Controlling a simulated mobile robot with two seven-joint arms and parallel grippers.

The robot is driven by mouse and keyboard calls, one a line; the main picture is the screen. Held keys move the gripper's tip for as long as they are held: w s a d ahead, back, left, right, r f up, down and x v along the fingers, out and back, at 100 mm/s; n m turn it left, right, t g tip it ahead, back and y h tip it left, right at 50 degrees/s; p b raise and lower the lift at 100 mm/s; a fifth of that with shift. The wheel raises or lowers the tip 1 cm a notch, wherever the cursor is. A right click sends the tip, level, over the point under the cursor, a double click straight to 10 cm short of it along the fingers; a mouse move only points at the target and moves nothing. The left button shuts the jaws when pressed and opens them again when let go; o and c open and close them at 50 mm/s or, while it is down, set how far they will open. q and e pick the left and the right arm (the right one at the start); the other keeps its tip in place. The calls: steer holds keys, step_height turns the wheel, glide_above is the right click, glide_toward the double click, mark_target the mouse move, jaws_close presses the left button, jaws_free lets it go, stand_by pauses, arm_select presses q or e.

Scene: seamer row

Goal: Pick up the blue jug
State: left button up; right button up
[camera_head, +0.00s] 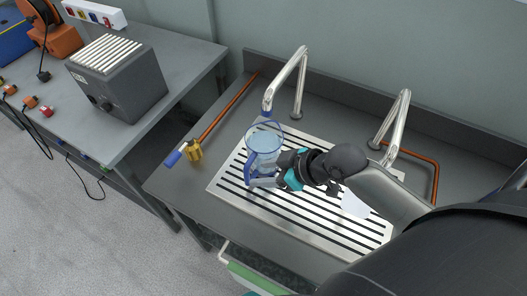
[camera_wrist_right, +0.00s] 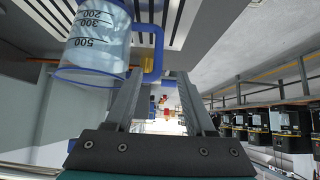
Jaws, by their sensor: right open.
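The blue jug (camera_head: 264,143), clear and blue-tinted with a blue rim and handle, stands on the slotted metal drain grid (camera_head: 226,191) below the left tap. The right wrist view shows it at upper left (camera_wrist_right: 97,42), with measuring marks and its blue handle (camera_wrist_right: 158,50) on the side towards the fingers. My right gripper (camera_head: 262,181) reaches in from the right, low beside the jug's handle. Its fingers (camera_wrist_right: 158,85) are apart, and the handle shows at the gap between their tips. Whether they touch it I cannot tell. My left gripper is not in view.
Two bent steel taps (camera_head: 299,80) (camera_head: 400,115) stand behind the grid. A copper pipe (camera_head: 229,107) with a yellow fitting (camera_head: 194,151) lies left. A dark grey box (camera_head: 118,82) sits on the left bench. A white patch (camera_head: 354,204) is on the grid near my arm.

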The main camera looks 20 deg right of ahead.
steer(key=b+x, duration=0.1)
steer(key=x, duration=0.4)
steer(key=shift+w+a+f, duration=0.1)
steer(key=shift+w+f, duration=0.15)
steer(key=shift+f, duration=0.05)
steer(key=b+x, duration=0.1)
steer(key=x, duration=0.3)
steer(key=shift+f, duration=0.25)
steer(key=shift+w+a+f, duration=0.1)
steer(key=shift+w+f, duration=0.25)
steer(key=shift+f, duration=0.1)
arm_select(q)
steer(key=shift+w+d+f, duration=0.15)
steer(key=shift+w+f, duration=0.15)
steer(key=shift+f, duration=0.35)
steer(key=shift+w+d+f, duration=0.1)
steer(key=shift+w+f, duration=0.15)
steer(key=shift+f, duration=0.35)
arm_select(e)
jaws_close()
steer(key=shift+r, duration=0.15)
